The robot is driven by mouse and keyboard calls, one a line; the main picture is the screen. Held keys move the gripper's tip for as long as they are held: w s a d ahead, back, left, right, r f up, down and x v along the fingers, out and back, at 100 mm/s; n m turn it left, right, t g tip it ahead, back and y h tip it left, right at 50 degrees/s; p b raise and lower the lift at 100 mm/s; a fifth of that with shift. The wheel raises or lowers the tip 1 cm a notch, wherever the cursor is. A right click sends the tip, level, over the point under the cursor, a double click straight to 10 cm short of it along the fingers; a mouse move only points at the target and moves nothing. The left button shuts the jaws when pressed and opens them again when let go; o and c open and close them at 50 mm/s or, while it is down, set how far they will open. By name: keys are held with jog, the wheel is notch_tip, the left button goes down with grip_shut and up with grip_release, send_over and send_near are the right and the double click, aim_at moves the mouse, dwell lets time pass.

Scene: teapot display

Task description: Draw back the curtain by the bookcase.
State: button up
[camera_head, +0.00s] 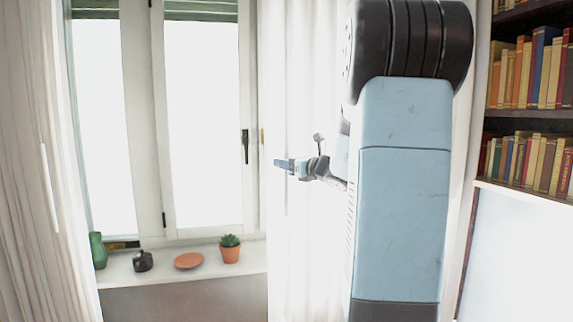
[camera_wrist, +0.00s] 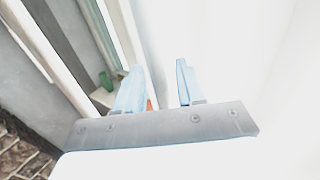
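The white curtain (camera_head: 305,60) by the bookcase (camera_head: 520,115) hangs in folds over the right side of the window, partly hidden behind my arm. My gripper (camera_head: 280,163) is in front of this curtain near its left edge, pointing left. In the wrist view, the two pale blue fingers of my gripper (camera_wrist: 158,68) stand apart with a gap between them. A bright white surface, probably the curtain (camera_wrist: 235,50), fills the right of that view. It is too washed out to tell whether cloth lies between the fingers or touches them.
A second curtain (camera_head: 25,150) hangs at the far left with a white rod. The window sill (camera_head: 125,272) holds a green vase (camera_head: 98,251), a small dark pot (camera_head: 143,261), an orange dish (camera_head: 188,261) and a potted plant (camera_head: 230,250). A window handle (camera_head: 245,146) is left of my gripper.

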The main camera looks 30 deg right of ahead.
grip_shut()
dwell(0.3)
dwell(0.3)
